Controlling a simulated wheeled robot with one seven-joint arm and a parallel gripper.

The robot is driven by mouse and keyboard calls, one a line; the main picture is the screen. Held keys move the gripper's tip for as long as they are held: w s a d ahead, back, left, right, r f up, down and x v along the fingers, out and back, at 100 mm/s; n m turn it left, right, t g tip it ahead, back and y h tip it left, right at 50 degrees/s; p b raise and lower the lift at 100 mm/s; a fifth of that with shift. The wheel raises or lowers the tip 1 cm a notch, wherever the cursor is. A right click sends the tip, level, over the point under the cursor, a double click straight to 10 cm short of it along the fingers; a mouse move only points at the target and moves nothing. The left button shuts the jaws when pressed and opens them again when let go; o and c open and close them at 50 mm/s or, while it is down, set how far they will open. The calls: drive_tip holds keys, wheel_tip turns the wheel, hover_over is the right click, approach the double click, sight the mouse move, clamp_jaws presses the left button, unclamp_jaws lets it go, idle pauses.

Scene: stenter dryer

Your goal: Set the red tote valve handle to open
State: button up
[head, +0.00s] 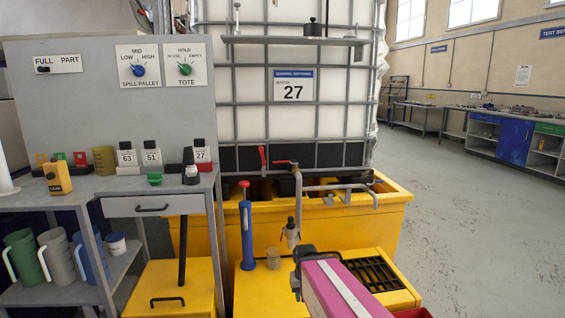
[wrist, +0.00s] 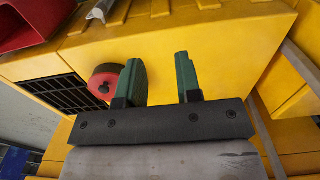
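The red tote valve handle (head: 262,156) shows in the head view at the front of the caged white tote (head: 275,115), low on its dark lower band. Its narrow red lever stands roughly upright, with another small red part (head: 280,162) just to its right by the grey outlet pipe. My gripper (wrist: 161,70) is open, with two green fingers apart and nothing between them. In the wrist view it is over yellow surfaces, and the valve handle cannot be made out there. In the head view my arm is low, in front of and below the valve.
A red and black round part (wrist: 107,81) is close beside the left finger. A yellow spill pallet (head: 385,212) surrounds the tote base. A blue hand pump (head: 247,235) and a grey bench (head: 105,185) stand left. Open floor (head: 480,225) lies right.

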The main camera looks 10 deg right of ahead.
drive_tip(key=w+r+n, duration=0.1)
drive_tip(key=w, duration=0.3)
drive_tip(key=w+r+n, duration=0.1)
drive_tip(key=w+r, duration=0.1)
drive_tip(key=w, duration=0.3)
drive_tip(key=w+r+n, duration=0.1)
drive_tip(key=w+r, duration=0.1)
drive_tip(key=w, duration=0.2)
drive_tip(key=shift+w+a+n+t, duration=0.2)
drive_tip(key=shift+w+n+t, duration=0.1)
drive_tip(key=shift+n, duration=0.1)
drive_tip(key=w+a+r+n+t, duration=0.15)
drive_tip(key=w+r+n, duration=0.85)
drive_tip(key=w+r, duration=1.7)
drive_tip(key=w+r+n, duration=0.2)
drive_tip(key=w+r, duration=0.2)
drive_tip(key=r, duration=0.4)
drive_tip(key=w+r+n, duration=0.2)
drive_tip(key=w+r, duration=0.3)
drive_tip(key=r, duration=0.2)
drive_tip(key=f, duration=0.3)
drive_tip(key=w+f, duration=0.1)
drive_tip(key=f, duration=0.3)
drive_tip(key=w+f, duration=0.1)
drive_tip(key=f, duration=0.2)
drive_tip(key=shift+a+f, duration=0.3)
drive_tip(key=shift+a, duration=0.1)
clamp_jaws()
